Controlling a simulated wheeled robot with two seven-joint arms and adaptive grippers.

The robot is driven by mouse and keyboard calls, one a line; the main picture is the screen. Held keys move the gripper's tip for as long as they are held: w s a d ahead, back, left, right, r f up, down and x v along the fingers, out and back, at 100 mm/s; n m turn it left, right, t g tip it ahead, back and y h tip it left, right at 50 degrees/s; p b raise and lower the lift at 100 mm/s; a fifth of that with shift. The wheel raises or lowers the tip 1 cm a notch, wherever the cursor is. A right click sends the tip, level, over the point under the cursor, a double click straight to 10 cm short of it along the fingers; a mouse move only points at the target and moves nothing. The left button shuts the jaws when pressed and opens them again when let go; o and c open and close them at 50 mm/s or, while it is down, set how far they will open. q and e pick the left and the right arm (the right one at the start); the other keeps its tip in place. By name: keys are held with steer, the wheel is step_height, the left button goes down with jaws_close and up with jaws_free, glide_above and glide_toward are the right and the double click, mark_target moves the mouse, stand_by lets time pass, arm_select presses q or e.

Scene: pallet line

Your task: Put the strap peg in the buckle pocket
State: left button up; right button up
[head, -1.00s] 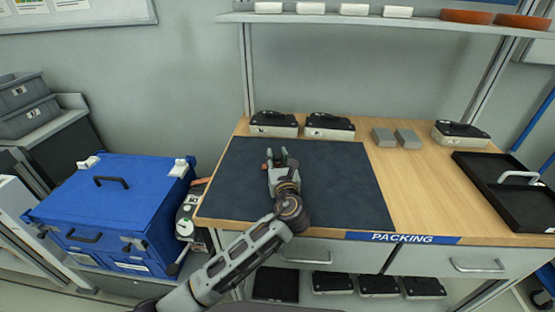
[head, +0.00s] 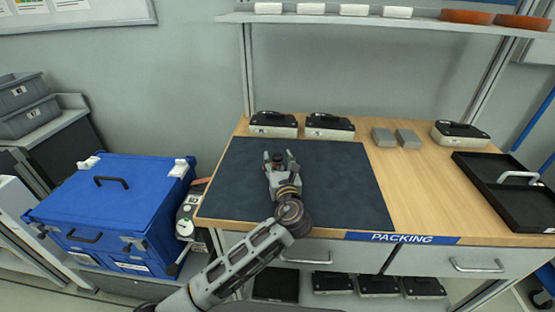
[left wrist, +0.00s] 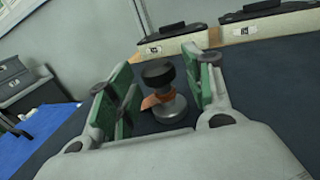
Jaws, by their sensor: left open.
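My left gripper (head: 280,157) is over the dark mat (head: 330,190) on the packing bench, its fingers pointing away from me. Its two green-padded fingers are spread apart in the left wrist view (left wrist: 165,82). Between them stands a small upright piece (left wrist: 158,73) with a black knob top, a grey round base and an orange bit at its side; it looks like the strap peg. Neither finger clearly touches it. In the head view it is a small dark spot between the fingers. I cannot make out the buckle pocket. My right gripper is not in view.
A black tray (head: 512,195) lies at the right. A blue case (head: 115,205) stands left of the bench. The mat around the gripper is mostly clear.

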mark_target(278, 161)
arm_select(q)
steer(key=v, duration=0.5)
steer(key=shift+s+p, duration=0.1)
steer(key=shift+p, duration=0.25)
steer(key=shift+s+d+r, duration=0.1)
steer(key=shift+s+d, duration=0.05)
steer(key=shift+s, duration=0.35)
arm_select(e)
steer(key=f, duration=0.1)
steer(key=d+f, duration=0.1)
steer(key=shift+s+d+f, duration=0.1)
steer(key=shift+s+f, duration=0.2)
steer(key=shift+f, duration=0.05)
arm_select(q)
steer(key=shift+o, duration=0.6)
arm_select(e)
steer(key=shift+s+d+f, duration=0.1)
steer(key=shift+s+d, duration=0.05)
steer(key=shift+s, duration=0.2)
